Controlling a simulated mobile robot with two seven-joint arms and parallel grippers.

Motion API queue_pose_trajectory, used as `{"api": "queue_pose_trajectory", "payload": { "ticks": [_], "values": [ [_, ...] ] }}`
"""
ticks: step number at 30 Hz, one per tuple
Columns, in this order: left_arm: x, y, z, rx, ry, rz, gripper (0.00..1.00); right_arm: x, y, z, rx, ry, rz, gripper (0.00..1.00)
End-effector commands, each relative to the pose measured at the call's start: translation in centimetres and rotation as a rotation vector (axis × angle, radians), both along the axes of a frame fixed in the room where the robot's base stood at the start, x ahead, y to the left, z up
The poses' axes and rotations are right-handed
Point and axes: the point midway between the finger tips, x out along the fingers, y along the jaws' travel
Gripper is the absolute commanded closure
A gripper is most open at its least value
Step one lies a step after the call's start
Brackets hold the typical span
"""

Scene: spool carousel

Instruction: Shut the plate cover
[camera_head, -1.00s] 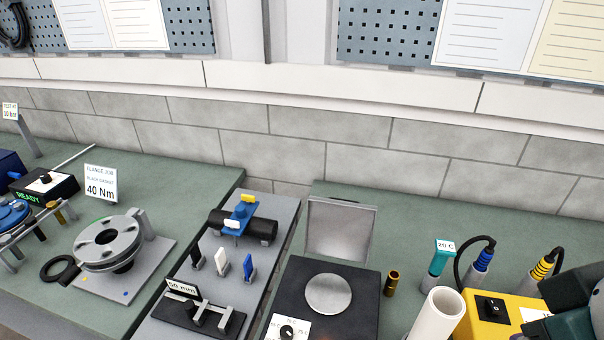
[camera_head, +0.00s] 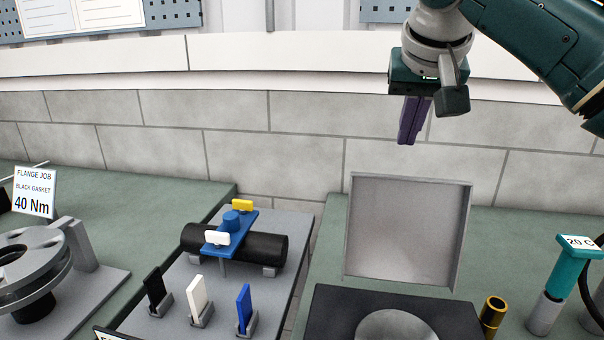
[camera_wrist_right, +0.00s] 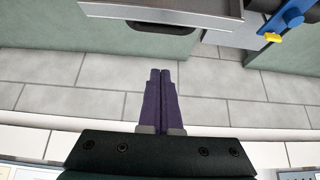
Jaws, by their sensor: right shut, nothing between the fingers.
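The plate cover (camera_head: 402,232) is a grey square lid standing open and upright behind the dark hot plate unit (camera_head: 335,312). The round silver plate (camera_head: 398,328) shows in part at the bottom edge of the head view. My right gripper (camera_head: 408,140) is above the cover's top edge, apart from it, with its purple fingers pointing down and together, nothing between them. In the right wrist view the fingers (camera_wrist_right: 160,75) are shut and the cover's edge (camera_wrist_right: 170,20) with a dark handle (camera_wrist_right: 160,28) lies ahead of them. My left gripper is not in view.
A grey board with a black pipe (camera_head: 265,246) and blue clamp (camera_head: 232,225) stands to the left. A brass cylinder (camera_head: 493,312) and teal probe (camera_head: 570,262) stand to the right.

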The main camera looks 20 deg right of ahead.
Motion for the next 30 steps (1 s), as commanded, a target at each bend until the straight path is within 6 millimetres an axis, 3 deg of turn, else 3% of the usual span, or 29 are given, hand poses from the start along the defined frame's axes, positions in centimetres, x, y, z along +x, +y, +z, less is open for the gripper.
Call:
{"api": "queue_pose_trajectory", "payload": {
  "ticks": [9,18,30],
  "values": [
    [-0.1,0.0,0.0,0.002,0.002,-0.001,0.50,2.6,-1.5,-4.5,0.000,0.004,0.001,1.00],
    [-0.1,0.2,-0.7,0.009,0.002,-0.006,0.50,4.2,-2.5,-7.2,-0.001,0.002,0.002,1.00],
    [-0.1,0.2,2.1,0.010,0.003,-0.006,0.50,1.3,-0.8,-6.6,-0.003,0.001,0.005,1.00]
  ]
}}
